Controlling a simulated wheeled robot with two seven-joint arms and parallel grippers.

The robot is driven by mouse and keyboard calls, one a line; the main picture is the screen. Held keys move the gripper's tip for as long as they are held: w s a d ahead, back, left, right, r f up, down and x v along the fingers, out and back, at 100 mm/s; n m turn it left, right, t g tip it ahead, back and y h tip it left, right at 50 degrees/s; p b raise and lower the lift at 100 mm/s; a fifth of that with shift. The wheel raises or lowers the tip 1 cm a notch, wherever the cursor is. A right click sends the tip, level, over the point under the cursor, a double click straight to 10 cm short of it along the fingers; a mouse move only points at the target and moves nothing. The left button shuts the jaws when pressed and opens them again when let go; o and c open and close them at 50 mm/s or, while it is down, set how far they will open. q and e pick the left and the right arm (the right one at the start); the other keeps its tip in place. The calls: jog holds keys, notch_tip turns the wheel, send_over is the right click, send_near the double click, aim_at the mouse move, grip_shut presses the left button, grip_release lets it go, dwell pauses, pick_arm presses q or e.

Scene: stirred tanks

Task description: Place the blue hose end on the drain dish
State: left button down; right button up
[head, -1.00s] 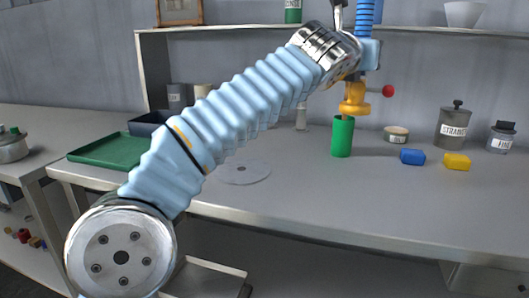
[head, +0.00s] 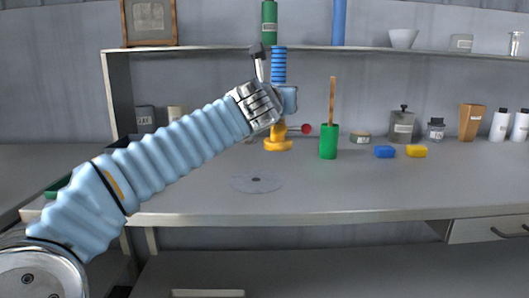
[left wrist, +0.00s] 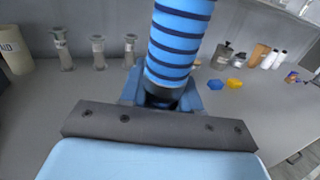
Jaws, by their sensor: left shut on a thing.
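The blue ribbed hose end (head: 279,65) stands upright in my left gripper (head: 284,100), whose jaws are shut on it. Below the jaws hangs a yellow-orange fitting (head: 278,141) with a red ball on a side stem (head: 306,128). In the left wrist view the hose (left wrist: 178,40) rises between the blue fingers (left wrist: 165,98), and its lowest part is hidden. The drain dish, a flat grey disc with a dark centre (head: 256,180), lies on the bench in front of and left of the fitting. The fitting appears above the bench, apart from the dish. My right gripper is out of view.
A green cup holding a brown stick (head: 329,141) stands right of the fitting. A blue block (head: 385,152), a yellow block (head: 416,151) and several jars stand farther right. A shelf (head: 440,51) runs along the back. The bench front around the dish is clear.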

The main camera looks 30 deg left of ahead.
pick_arm(q)
jog(key=w+a+f+b, duration=0.5)
jog(key=a+f, duration=0.3)
jog(key=f, duration=0.3)
jog(key=shift+w+f+b, duration=0.35)
jog(key=shift+w, duration=0.1)
jog(key=c, duration=0.8)
grip_release()
jog(key=shift+r, duration=0.1)
jog(key=v, duration=1.2)
